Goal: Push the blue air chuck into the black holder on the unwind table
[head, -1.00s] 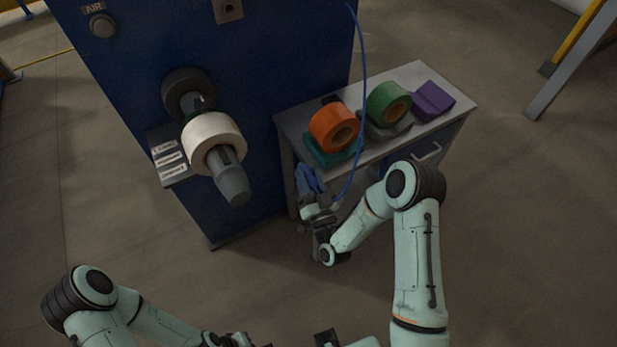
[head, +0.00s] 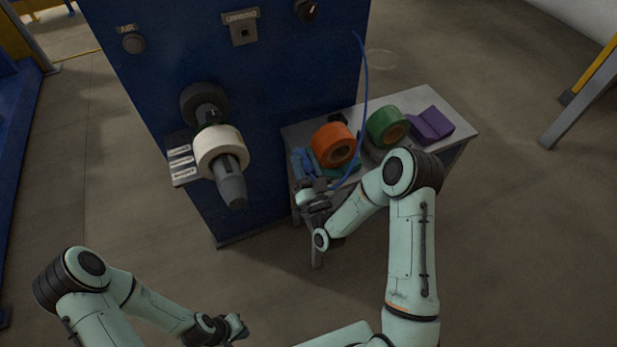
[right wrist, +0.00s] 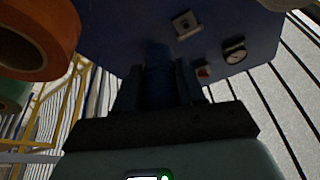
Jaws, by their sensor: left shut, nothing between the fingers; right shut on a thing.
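The blue air chuck (head: 301,162) is in my right gripper (head: 306,181) at the left edge of the unwind table (head: 432,98) in the head view. A blue hose (head: 364,90) runs in a curve down to the gripper. In the right wrist view the chuck (right wrist: 159,82) is a dark blue shape between the two shut fingers. A small black piece (head: 339,118) at the table's back, behind the orange roll, may be the black holder; it is mostly hidden. My left gripper (head: 238,327) is shut and empty, low in front of the machine.
On the table are an orange roll (head: 329,137), a green roll (head: 381,124) and a purple block (head: 431,124). The blue machine (head: 280,75) stands to the left, with a white roll (head: 214,146) on a protruding shaft. The floor in front is clear.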

